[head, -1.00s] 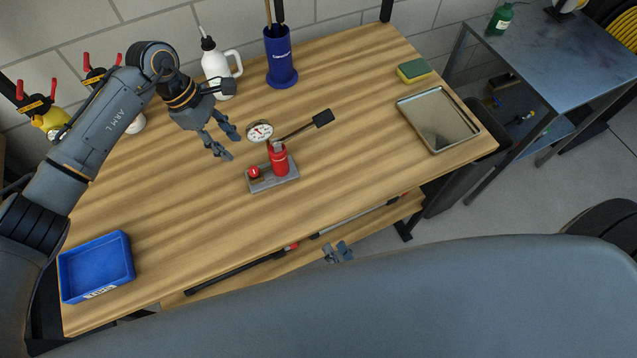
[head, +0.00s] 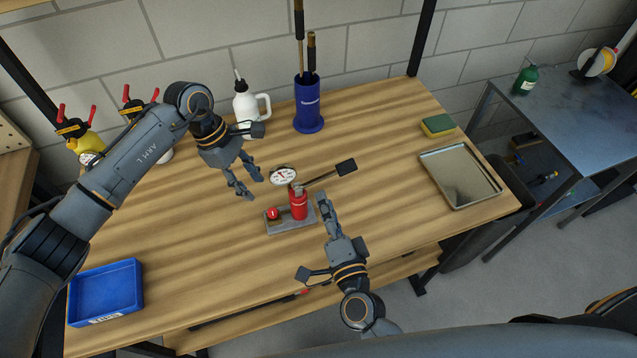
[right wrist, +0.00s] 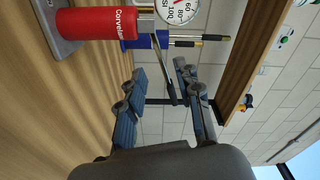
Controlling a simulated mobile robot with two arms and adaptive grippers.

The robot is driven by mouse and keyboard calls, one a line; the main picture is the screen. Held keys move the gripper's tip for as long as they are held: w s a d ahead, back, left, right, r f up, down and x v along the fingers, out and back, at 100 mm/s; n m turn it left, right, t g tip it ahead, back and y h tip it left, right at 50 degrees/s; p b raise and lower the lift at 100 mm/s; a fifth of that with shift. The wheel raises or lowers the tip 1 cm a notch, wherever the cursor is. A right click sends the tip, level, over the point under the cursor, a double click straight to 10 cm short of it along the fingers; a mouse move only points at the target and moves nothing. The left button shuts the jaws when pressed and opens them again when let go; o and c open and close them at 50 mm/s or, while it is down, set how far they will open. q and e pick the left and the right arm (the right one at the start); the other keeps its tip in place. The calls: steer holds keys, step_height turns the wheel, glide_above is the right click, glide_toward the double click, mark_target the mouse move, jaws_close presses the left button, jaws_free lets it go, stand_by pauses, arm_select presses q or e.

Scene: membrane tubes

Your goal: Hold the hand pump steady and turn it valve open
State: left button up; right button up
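The hand pump (head: 299,206) stands on the bench on a grey base plate (head: 290,225). It has a red cylinder, a round white gauge (head: 283,175), a lever with a black grip (head: 345,166) and a red valve knob (head: 273,213) on its left. My left gripper (head: 253,187) is open and empty, behind and left of the pump. My right gripper (head: 326,203) is just right of the pump. In the right wrist view its fingers (right wrist: 162,78) are spread and hold nothing; the red cylinder (right wrist: 95,24) shows at upper left. The valve knob is not visible there.
A blue holder (head: 308,105) and white bottle (head: 247,106) stand at the back. A sponge (head: 437,125) and metal tray (head: 482,202) are on the right, a blue bin (head: 76,293) at front left. The bench (head: 200,255) in front of the pump is clear.

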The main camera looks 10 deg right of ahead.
mark_target(317, 180)
steer(key=w, duration=0.7)
steer(key=shift+w+a, duration=0.2)
steer(key=shift+a, duration=0.2)
steer(key=shift+c, duration=0.2)
jaws_close()
